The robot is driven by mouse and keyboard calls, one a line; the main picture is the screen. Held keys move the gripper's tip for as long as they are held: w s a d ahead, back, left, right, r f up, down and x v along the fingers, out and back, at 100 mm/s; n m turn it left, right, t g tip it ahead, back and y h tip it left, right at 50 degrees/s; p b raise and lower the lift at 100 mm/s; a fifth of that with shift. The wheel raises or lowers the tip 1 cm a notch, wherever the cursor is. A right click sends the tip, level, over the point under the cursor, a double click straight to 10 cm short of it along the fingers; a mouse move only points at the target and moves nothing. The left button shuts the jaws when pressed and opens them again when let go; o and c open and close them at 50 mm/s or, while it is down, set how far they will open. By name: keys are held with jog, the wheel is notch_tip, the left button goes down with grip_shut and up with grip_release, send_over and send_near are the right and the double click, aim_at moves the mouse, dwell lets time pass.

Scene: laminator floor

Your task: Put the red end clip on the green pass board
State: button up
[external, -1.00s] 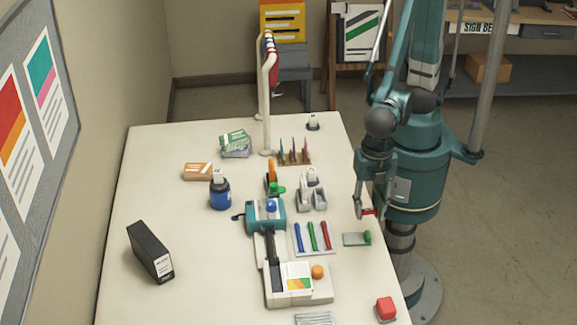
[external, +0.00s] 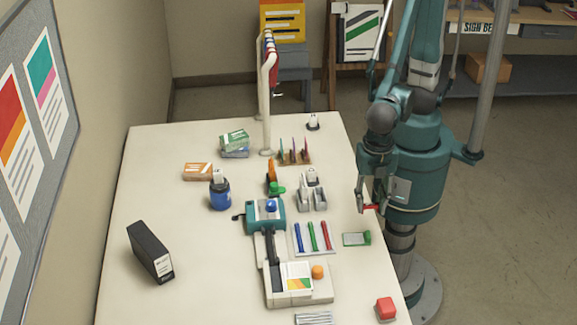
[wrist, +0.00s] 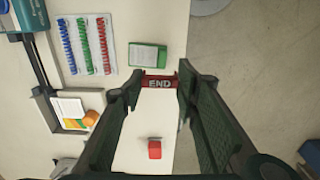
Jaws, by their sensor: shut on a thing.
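My gripper (external: 368,206) is shut on the red end clip (external: 371,208), above the table's right edge. In the wrist view the clip (wrist: 159,82), marked "END", sits between the two fingertips (wrist: 157,84). The green pass board (external: 357,239) lies flat on the table, just below the gripper in the external view. It has a grey-white face and a green end on its right. In the wrist view the board (wrist: 148,55) is just above the clip, and the two appear apart. The clip's height above the table is hard to tell.
A tray of blue, green and red combs (external: 312,238) lies left of the board. A red block (external: 385,308) sits near the table's front right corner. The table's left side is mostly clear around a black box file (external: 150,251).

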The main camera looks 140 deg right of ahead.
send_over(366, 233)
jog(key=shift+f+b, duration=0.4)
jog(key=shift+f, duration=2.1)
jog(key=shift+f, duration=0.1)
jog(key=shift+f+b, duration=0.4)
jog(key=shift+f, duration=1.6)
jog(key=shift+f+b, duration=0.6)
jog(key=o, duration=0.7)
jog(key=shift+r, duration=0.2)
